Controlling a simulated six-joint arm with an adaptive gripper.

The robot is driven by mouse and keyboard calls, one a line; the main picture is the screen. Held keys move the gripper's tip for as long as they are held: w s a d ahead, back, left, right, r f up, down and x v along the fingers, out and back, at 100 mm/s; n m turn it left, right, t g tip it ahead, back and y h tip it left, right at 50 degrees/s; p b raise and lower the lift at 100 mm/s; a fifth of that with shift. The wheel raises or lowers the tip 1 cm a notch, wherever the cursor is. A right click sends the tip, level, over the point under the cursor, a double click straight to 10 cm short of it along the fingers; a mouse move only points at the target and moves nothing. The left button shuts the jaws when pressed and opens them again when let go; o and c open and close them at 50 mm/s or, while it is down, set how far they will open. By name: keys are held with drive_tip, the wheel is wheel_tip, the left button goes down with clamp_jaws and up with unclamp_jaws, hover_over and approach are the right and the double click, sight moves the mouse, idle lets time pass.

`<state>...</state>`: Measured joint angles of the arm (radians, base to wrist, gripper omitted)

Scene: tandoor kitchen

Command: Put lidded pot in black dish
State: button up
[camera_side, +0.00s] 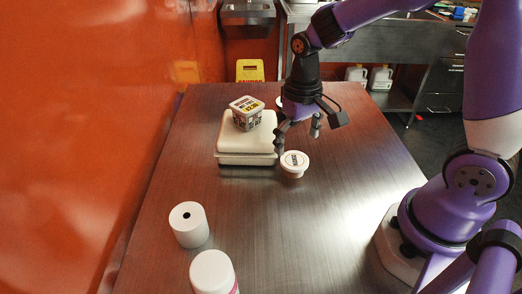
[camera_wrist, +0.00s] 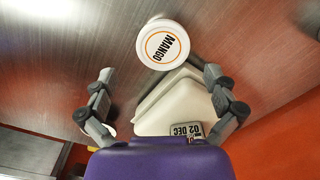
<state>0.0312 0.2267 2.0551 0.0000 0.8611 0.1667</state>
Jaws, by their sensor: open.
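The lidded pot (camera_side: 294,164) is a small white cup with a round white lid. It stands upright on the metal table, just right of a white clamshell box. In the wrist view the pot's lid (camera_wrist: 163,46) reads MANGO and lies just beyond the fingertips. My gripper (camera_side: 297,138) is open and empty, above and slightly behind the pot. In the wrist view my gripper (camera_wrist: 157,74) has its fingers spread wide, with nothing between the tips. I cannot make out a black dish in either view.
The white clamshell box (camera_side: 246,157) carries a printed tub (camera_side: 246,113). A paper roll (camera_side: 188,225) and a white-capped container (camera_side: 212,272) stand at the front left. A pale round item (camera_side: 279,101) is partly hidden behind my gripper. The table's front middle is clear.

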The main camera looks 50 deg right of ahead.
sight(295, 159)
drive_tip(key=f, duration=0.5)
drive_tip(key=shift+s+a+f, duration=0.1)
drive_tip(key=shift+a+f, duration=0.1)
drive_tip(key=shift+f, duration=0.05)
drive_tip(key=shift+r, duration=0.1)
drive_tip(key=c, duration=1.2)
